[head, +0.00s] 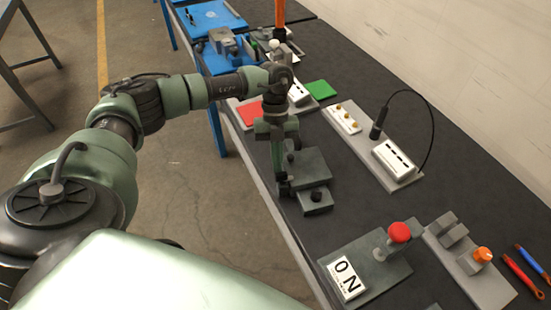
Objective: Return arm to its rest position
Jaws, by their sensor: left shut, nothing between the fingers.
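My left arm (178,93) comes in from the left and reaches over the bench's near edge. Its wrist bends downward, and the left gripper (284,190) points down at the left side of a dark grey block fixture (312,165). The gripper is shut with nothing in it. Whether its tips touch the fixture, I cannot tell. My right gripper is not in view.
On the dark bench (345,215) stand a red pad (249,113), a green pad (321,90), a white socket block (394,158) with a looping cable, and a red-knobbed fixture (399,232). Pliers (522,275) lie at right. Open floor (190,180) lies left of the bench.

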